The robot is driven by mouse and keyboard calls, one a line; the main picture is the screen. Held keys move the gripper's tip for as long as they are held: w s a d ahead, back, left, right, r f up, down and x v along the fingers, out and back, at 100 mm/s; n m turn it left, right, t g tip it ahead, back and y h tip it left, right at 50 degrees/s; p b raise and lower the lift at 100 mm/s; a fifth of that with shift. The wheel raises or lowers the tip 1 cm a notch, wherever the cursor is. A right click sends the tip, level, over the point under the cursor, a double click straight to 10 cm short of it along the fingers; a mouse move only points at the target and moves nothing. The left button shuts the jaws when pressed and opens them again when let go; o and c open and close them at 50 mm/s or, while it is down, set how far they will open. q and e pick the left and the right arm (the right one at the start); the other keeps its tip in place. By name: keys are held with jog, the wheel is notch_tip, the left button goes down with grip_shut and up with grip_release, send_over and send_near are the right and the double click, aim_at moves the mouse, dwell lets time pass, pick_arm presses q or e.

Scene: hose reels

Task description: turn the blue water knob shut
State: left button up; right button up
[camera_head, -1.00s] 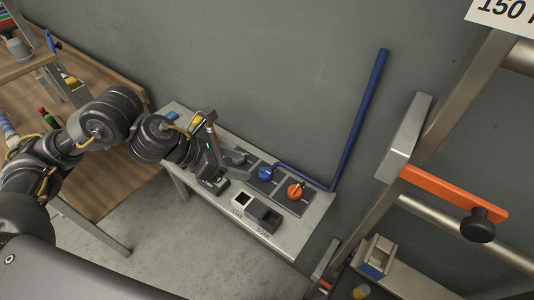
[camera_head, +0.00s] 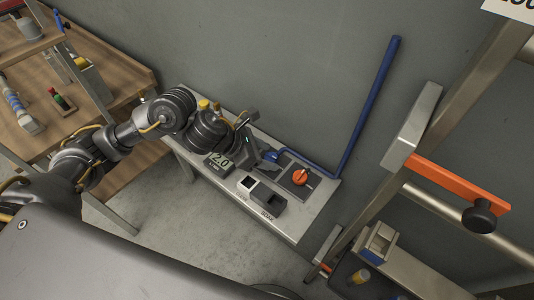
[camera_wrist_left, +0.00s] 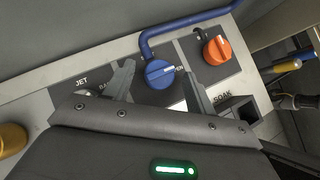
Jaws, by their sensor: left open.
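The blue water knob (camera_wrist_left: 160,74) is a round dial with a pale pointer mark, set on a dark panel with a blue pipe behind it. In the left wrist view my left gripper (camera_wrist_left: 161,84) is open, one finger on each side of the knob. Gaps show on both sides, and I cannot tell whether the fingertips reach down to its height. My right gripper is not in view.
An orange knob (camera_wrist_left: 216,50) sits close to the right of the blue one. The blue pipe (camera_head: 370,105) rises along the wall. A metal frame (camera_head: 412,125) stands right.

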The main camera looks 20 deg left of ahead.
pick_arm(q)
jog(key=shift+w+d+f, duration=0.15)
jog(key=shift+d+f, duration=0.05)
jog(key=shift+f, duration=0.05)
jog(key=c, duration=1)
